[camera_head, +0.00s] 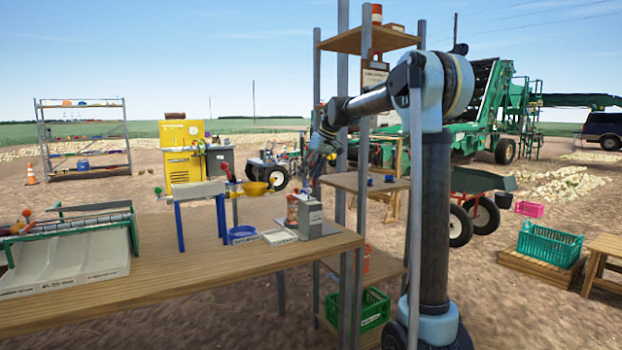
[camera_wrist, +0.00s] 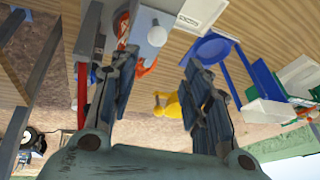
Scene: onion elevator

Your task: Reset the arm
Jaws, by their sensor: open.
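My gripper (camera_head: 322,158) is raised near the right end of the wooden workbench (camera_head: 300,252), close to the shelf's grey posts. My arm is bent, with its forearm reaching left from the blue elbow. In the wrist view my gripper (camera_wrist: 158,72) has its two dark fingers apart, with nothing held between them. A grey box (camera_head: 310,219) stands on the bench below it; it also shows in the wrist view (camera_wrist: 150,32), partly behind the left finger. In the head view the fingers are small and blend with the background.
A wooden shelf unit (camera_head: 365,184) stands close beside my arm, with a green crate (camera_head: 372,312) low down. A green crate (camera_head: 549,243) sits on a pallet at right.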

